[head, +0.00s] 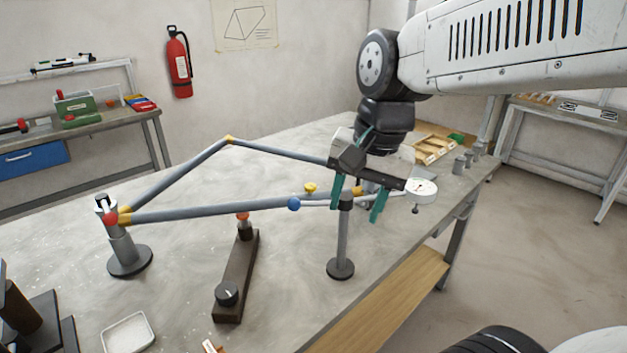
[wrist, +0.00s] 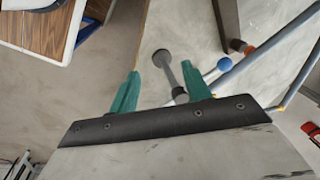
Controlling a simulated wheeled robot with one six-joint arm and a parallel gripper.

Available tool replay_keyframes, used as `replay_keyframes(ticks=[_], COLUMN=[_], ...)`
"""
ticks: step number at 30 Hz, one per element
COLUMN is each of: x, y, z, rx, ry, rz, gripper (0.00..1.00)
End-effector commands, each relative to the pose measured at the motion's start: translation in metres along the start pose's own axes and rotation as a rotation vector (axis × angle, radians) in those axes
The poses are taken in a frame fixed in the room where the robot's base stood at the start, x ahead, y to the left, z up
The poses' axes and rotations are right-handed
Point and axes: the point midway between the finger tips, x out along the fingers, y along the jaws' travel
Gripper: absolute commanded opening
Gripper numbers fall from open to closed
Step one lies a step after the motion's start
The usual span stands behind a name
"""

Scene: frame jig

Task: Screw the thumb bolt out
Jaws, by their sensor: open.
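A small yellow winged knob (head: 310,188), which looks like the thumb bolt, stands on the upper side of the lower frame tube (head: 200,211), left of my gripper. My gripper (head: 356,212) is open, its two teal fingers pointing down on either side of the top of a grey post (head: 342,240). In the wrist view my gripper (wrist: 160,70) also shows open, with the post (wrist: 170,68) seen between the fingers. I see nothing held. The yellow knob cannot be made out in the wrist view.
A blue ball (head: 293,204) marks the tube near the post. A dark bar with a black knob (head: 227,293) lies in front. A left stand (head: 128,258) bears the frame's other end. A dial gauge (head: 421,190) sits right of my gripper. The table's front right is clear.

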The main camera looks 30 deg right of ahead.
Motion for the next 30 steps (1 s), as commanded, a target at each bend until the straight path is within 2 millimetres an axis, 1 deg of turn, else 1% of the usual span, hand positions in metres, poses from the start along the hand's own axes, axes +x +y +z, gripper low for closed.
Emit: replay_keyframes(ticks=[1,2,3,5,6,8,9,12,15,18,22,30], x=[0.003,0.004,0.006,0.01,0.014,0.02,0.024,0.034,0.042,0.046,0.055,0.097], y=[-0.014,-0.022,-0.032,-0.046,-0.054,-0.066,-0.072,-0.083,-0.089,-0.092,-0.095,-0.104], z=[-0.02,-0.031,-0.046,-0.07,-0.086,-0.109,-0.124,-0.156,-0.177,-0.188,-0.191,-0.19], rx=[0.174,0.282,0.428,0.648,0.792,0.999,1.127,1.395,1.577,1.675,1.706,1.701], ry=[-0.013,-0.018,-0.027,-0.044,-0.056,-0.077,-0.091,-0.124,-0.15,-0.165,-0.17,-0.169], rz=[-0.018,-0.032,-0.048,-0.072,-0.087,-0.107,-0.12,-0.142,-0.156,-0.163,-0.164,-0.162], gripper=[0.48,0.48,0.48,0.48,0.48,0.48,0.48,0.48,0.48,0.48,0.48,0.48])
